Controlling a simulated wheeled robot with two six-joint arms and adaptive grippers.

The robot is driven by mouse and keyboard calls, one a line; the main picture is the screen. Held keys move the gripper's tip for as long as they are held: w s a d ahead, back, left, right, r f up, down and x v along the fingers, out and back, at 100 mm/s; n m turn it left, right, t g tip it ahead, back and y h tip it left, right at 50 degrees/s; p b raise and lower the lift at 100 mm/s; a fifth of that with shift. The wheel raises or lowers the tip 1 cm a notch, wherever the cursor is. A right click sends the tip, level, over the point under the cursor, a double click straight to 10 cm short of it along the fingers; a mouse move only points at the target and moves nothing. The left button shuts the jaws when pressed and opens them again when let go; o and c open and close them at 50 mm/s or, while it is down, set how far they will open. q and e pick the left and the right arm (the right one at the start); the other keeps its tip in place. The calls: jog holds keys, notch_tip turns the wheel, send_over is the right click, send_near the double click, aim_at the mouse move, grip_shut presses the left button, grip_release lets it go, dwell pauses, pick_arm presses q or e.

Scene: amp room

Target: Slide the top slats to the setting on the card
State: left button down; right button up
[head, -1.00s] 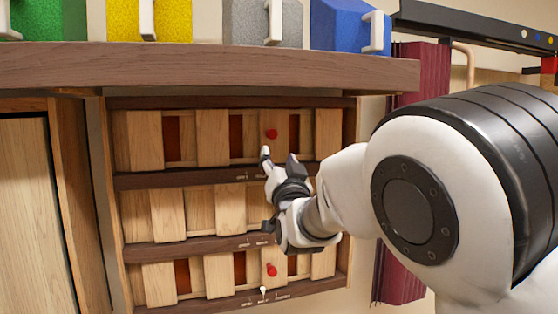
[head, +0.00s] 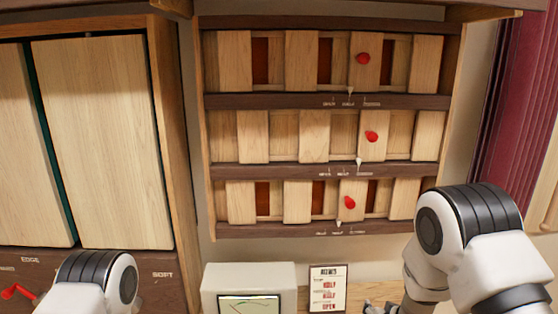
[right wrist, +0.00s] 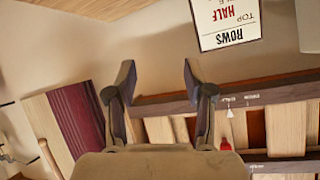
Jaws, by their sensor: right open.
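The slat panel has three rows. The top row's red knob (head: 363,58) sits on its third front slat, with dark red gaps showing between slats. The top row's white pointer (head: 350,90) stands at the middle label, which looks like HALF. The card (head: 327,288) hangs below the panel; in the right wrist view the card (right wrist: 228,22) shows upside down, reading ROWS, TOP, HALF.
The middle knob (head: 372,136) has its pointer near the right label, its gaps covered. The bottom knob (head: 349,202) has its pointer near the middle label. A white box with a screen (head: 248,290) stands below. A maroon panel (head: 510,90) is at right.

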jog(key=s+f+g, duration=0.1)
jog(key=s+f, duration=0.2)
jog(key=f, duration=0.1)
jog(key=s+f+g, duration=0.1)
jog(key=s+f, duration=0.3)
jog(key=s+d+f+g+b, duration=0.1)
jog(key=s+f, duration=0.3)
jog(key=f, duration=0.1)
jog(key=shift+n+g, duration=0.3)
jog(key=shift+g, duration=0.1)
jog(key=s+f+n+g+y, duration=0.1)
jog(key=s+f+g, duration=0.2)
jog(key=s, duration=1)
jog(key=s+a+f+n+g+y+b, duration=0.1)
jog(key=s+f+g, duration=0.3)
jog(key=s, duration=1)
jog(key=shift+f+n+g, duration=0.15)
jog(key=shift+n+g, duration=0.25)
jog(key=shift+n, duration=0.4)
